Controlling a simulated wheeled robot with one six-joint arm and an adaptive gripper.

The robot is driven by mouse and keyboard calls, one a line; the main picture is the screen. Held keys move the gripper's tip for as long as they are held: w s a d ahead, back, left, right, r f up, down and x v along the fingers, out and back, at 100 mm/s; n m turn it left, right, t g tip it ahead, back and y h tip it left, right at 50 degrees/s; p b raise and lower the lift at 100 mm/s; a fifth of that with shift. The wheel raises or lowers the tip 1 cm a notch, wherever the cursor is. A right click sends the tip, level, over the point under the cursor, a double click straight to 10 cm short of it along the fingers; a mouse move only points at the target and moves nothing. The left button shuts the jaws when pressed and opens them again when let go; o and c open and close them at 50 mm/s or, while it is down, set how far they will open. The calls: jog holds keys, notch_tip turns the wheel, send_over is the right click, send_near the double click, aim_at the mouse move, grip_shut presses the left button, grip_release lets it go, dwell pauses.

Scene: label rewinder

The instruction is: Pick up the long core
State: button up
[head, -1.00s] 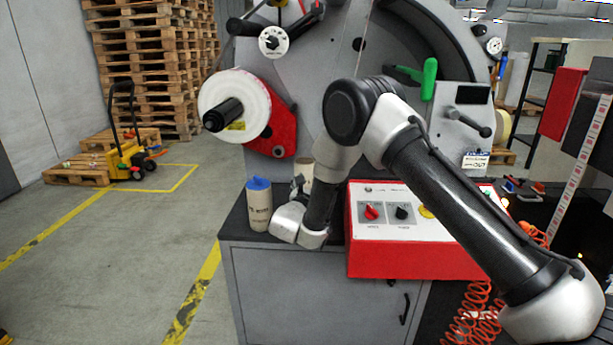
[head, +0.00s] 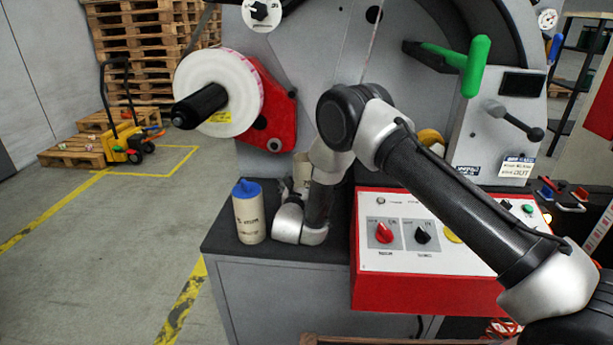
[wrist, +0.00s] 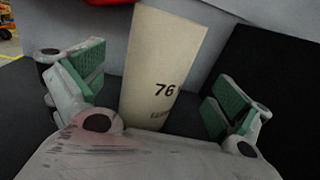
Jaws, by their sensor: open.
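A plain beige core (wrist: 165,70) marked "76" stands between my fingers in the wrist view, with its top running up out of the jaws. My gripper (wrist: 155,88) is open, with one green-padded finger on each side of the core.
The cores stand on a dark cabinet top (head: 222,236). A red and white control box (head: 405,285) is close on the right. The grey rewinder rises behind, with a white roll on its spindle (head: 205,104). Open floor lies left.

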jog(key=w, duration=0.6)
jog(key=shift+w+d+f, duration=0.2)
jog(key=c, duration=1.2)
